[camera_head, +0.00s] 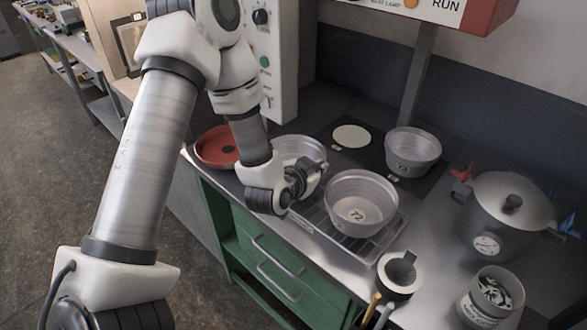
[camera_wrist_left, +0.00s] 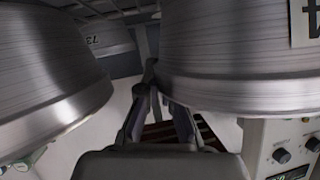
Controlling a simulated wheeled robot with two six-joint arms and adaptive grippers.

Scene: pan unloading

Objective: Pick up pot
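In the head view a round metal pot marked 72 (camera_head: 350,188) stands on a wire rack at the counter's front. A second metal pot (camera_head: 300,146) stands behind my left gripper and is partly hidden by it. A third pot marked 73 (camera_head: 413,148) stands farther back at the right. My left gripper (camera_head: 310,178) is low between the first two pots. In the left wrist view, large metal walls show on the left (camera_wrist_left: 45,85) and right (camera_wrist_left: 235,70), with my fingers between them, close to the right wall. Whether they grip it is unclear. My right gripper is out of view.
A red pan (camera_head: 212,148) lies left of the gripper. A large lidded pot with a gauge (camera_head: 490,215), a can (camera_head: 490,298) and a dark-topped container (camera_head: 398,275) stand at the right. A white control panel (camera_head: 272,60) rises behind my arm.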

